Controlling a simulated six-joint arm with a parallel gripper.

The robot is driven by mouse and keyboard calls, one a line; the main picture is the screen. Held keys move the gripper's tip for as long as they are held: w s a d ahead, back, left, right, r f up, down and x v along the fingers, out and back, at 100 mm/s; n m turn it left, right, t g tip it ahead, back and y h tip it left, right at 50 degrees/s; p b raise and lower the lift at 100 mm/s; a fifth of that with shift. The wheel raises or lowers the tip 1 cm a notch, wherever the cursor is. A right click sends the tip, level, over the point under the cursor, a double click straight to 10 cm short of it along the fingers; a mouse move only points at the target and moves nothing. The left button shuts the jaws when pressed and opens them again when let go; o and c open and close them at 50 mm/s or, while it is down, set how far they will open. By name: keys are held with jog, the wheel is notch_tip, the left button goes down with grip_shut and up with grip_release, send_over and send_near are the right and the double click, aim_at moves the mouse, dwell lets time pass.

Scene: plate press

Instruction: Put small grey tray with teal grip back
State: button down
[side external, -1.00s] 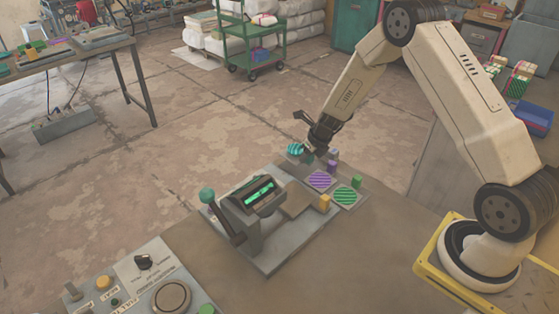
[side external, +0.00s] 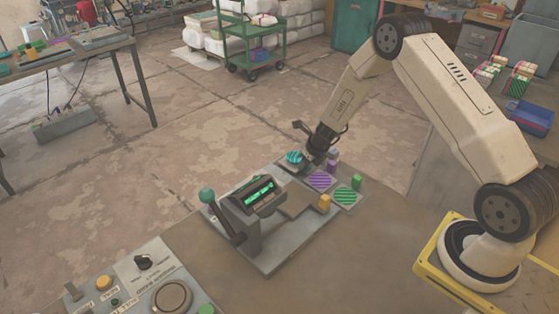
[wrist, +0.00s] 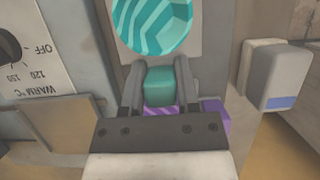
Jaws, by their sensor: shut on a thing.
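The small grey tray (wrist: 190,50) carries a round teal-striped plate (wrist: 152,22), and its teal grip (wrist: 159,86) is between my fingers in the wrist view. My gripper (wrist: 159,80) is shut on that grip. In the side view, my gripper (side external: 313,160) is at the far end of the tray row, with the teal-striped plate (side external: 294,158) just left of it. The tray is low over or on the grey base there; I cannot tell whether it touches.
A purple-striped tray (side external: 321,180) and a green-striped tray (side external: 347,196) lie close by, with upright grips beside them. The press (side external: 248,208) with its teal-knobbed lever (side external: 207,195) stands to the left. A yellow block (side external: 324,202) is near the press plate (side external: 298,203).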

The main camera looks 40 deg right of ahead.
jog(key=shift+f, duration=0.55)
jog(key=shift+c, duration=1.7)
grip_release()
jog(key=shift+r, duration=0.55)
jog(key=v, duration=1.2)
